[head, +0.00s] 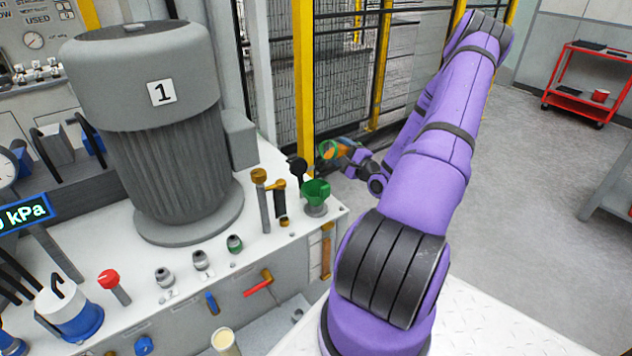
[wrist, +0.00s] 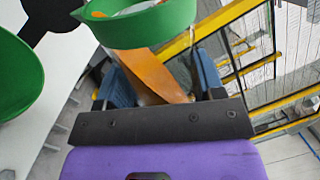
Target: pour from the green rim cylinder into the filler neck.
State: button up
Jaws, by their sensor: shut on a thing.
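The green rim cylinder (head: 329,149) has an orange body and a wide green rim. My gripper (head: 345,153) is shut on its body, with the blue fingers (wrist: 208,72) on either side in the wrist view. The cylinder looks tilted, its rim toward the left, held above and slightly right of the filler neck. The rim (wrist: 150,25) also shows large in the wrist view. The filler neck (head: 316,192) is a green funnel at the right corner of the white bench; it shows at the left of the wrist view (wrist: 18,75), apart from the rim. I cannot tell what the cylinder contains.
A large grey motor marked 1 (head: 150,120) stands on the white bench (head: 140,262). Brass-topped levers (head: 262,200) and a black round-topped part (head: 297,168) stand close left of the funnel. A yellow post (head: 303,80) and mesh fence rise behind.

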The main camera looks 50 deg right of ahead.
aim_at(347, 150)
notch_tip(347, 150, down, 3)
jog(key=m, duration=0.4)
jog(key=shift+a+m+g+h, duration=0.15)
jog(key=shift+m+g+h, duration=0.15)
jog(key=shift+m, duration=0.1)
jog(key=d+f+m+g, duration=0.1)
jog(key=d+f+m, duration=0.3)
jog(key=m, duration=0.5)
jog(key=shift+h, duration=0.4)
jog(key=shift+a+r+b, duration=0.15)
jog(key=shift+r+b, duration=0.1)
jog(key=shift+r, duration=1.25)
jog(key=shift+a+r+b, duration=0.1)
jog(key=shift+r+b, duration=0.1)
jog(key=shift+r, duration=1.25)
